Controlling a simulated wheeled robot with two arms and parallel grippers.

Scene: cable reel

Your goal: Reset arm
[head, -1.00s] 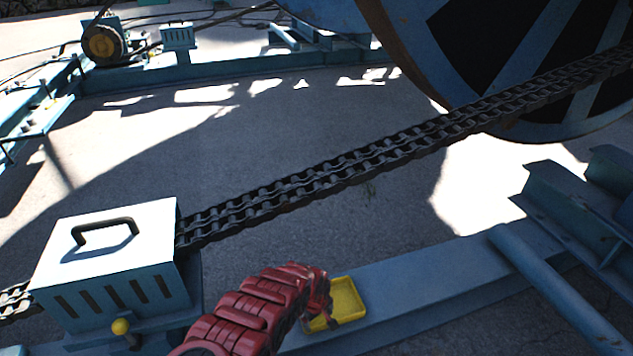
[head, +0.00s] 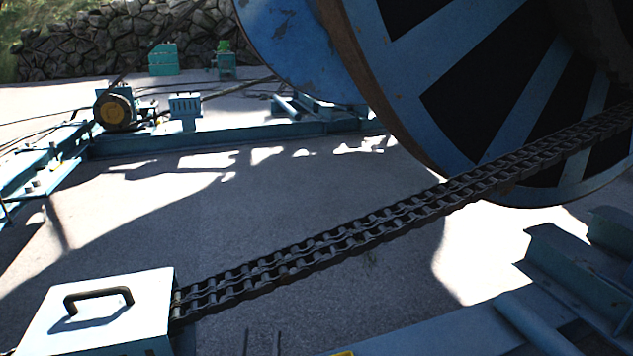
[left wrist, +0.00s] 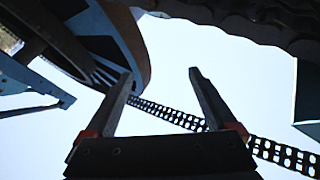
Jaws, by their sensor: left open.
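My left gripper (head: 262,338) shows only as two thin dark fingertips at the bottom edge of the head view, in front of the paving. In the left wrist view my left gripper (left wrist: 160,72) has its two fingers spread wide with nothing between them. The black chain (left wrist: 165,112) passes behind the fingers there; I cannot tell how far off it is. My right gripper is in neither view now.
The heavy chain (head: 350,236) slopes from the white-topped box with a handle (head: 105,315) up to the big blue reel (head: 445,60). Blue beams (head: 565,268) stand at the right. A yellow tray edge (head: 343,353) shows at the bottom. Open paving lies behind the chain.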

